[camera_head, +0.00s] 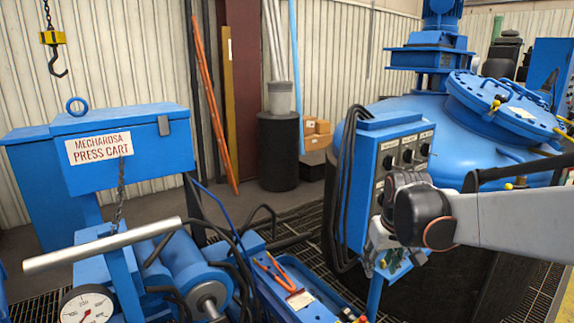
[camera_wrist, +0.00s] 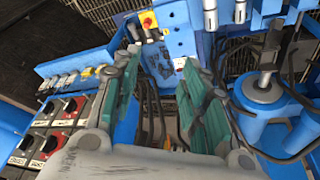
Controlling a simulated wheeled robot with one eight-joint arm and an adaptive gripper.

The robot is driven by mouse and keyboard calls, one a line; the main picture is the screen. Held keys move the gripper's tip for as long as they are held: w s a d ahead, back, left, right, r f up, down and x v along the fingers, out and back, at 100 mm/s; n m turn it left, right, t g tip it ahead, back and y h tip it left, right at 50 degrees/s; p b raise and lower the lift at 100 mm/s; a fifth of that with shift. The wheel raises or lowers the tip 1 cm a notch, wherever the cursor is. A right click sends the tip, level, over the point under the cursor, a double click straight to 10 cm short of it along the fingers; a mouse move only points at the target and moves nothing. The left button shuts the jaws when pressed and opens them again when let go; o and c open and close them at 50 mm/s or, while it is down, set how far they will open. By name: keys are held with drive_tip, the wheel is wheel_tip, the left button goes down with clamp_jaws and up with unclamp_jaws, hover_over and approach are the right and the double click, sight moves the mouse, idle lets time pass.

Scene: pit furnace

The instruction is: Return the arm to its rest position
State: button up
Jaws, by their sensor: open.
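My arm (camera_head: 510,218) comes in from the right in the head view and bends down at a dark round joint in front of the blue control box. My gripper (camera_head: 393,262) hangs below that joint, close to the lower part of the control box, partly hidden. In the wrist view my gripper (camera_wrist: 160,68) shows two teal-padded fingers spread apart. Nothing is held between them. Blue equipment and dark hoses lie beyond the fingers. Whether the gripper touches the box cannot be told.
The blue control box (camera_head: 362,180) with knobs stands beside my wrist; its knobs (camera_wrist: 68,107) show at lower left in the wrist view. A large blue furnace vessel (camera_head: 465,140) is behind my arm. The press cart (camera_head: 130,155) stands left. A crane hook (camera_head: 55,55) hangs upper left.

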drive_tip(key=s+a+r+t, duration=0.1)
drive_tip(key=s+t, duration=0.1)
drive_tip(key=s, duration=0.9)
drive_tip(key=s+a+r+m+t, duration=0.1)
drive_tip(key=s+a, duration=0.1)
drive_tip(key=s, duration=1)
drive_tip(key=shift+t, duration=0.4)
